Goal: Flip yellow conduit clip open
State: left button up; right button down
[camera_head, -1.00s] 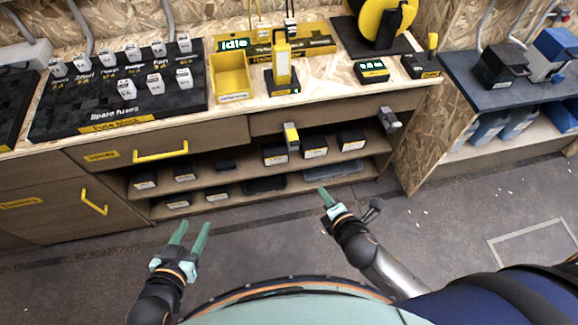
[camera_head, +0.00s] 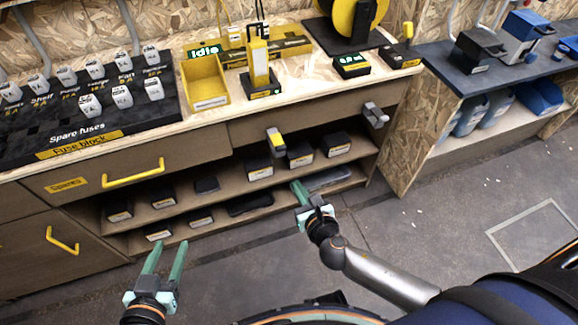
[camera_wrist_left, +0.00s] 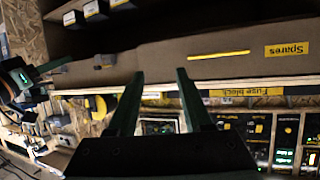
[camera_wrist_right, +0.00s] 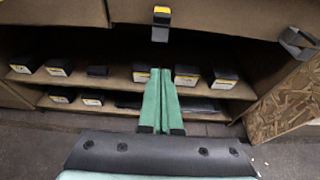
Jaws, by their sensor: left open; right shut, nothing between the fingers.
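The yellow conduit clip (camera_head: 277,142) is a small yellow-topped grey piece on the front face of the workbench, under the worktop edge. It also shows at the top centre of the right wrist view (camera_wrist_right: 161,22). I cannot tell whether it is open or closed. My right gripper (camera_head: 299,190) is shut and empty, in front of the shelves and below the clip, apart from it. Its fingers are together in the right wrist view (camera_wrist_right: 162,78). My left gripper (camera_head: 168,247) is open and empty, low at the left, away from the clip. Its spread fingers show in the left wrist view (camera_wrist_left: 159,76).
A plain grey clip (camera_head: 375,115) is further right on the same bench front. Shelves below hold several black boxes (camera_head: 300,155). A drawer with a yellow handle (camera_head: 133,174) is at the left. A chipboard side panel (camera_head: 403,137) bounds the shelves. The floor in front is clear.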

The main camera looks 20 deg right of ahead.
aim_at(281, 153)
pick_arm(q)
notch_tip(281, 153, up, 17)
jog(key=w+m+t+h+b, duration=0.2)
jog(key=m+t+h+b, duration=0.15)
jog(key=t, duration=0.35)
pick_arm(e)
jog(key=w+p, duration=0.1)
jog(key=w, duration=0.3)
jog(key=w+p, duration=0.1)
jog(key=w, duration=0.4)
jog(key=shift+w+a+r, duration=0.1)
jog(key=shift+a+r, duration=0.1)
pick_arm(q)
notch_tip(281, 153, down, 9)
jog(key=n+g+y, duration=0.2)
jog(key=g, duration=0.1)
jog(key=shift+w, duration=0.3)
pick_arm(e)
jog(key=shift+r, duration=0.2)
pick_arm(q)
jog(key=shift+r, duration=0.1)
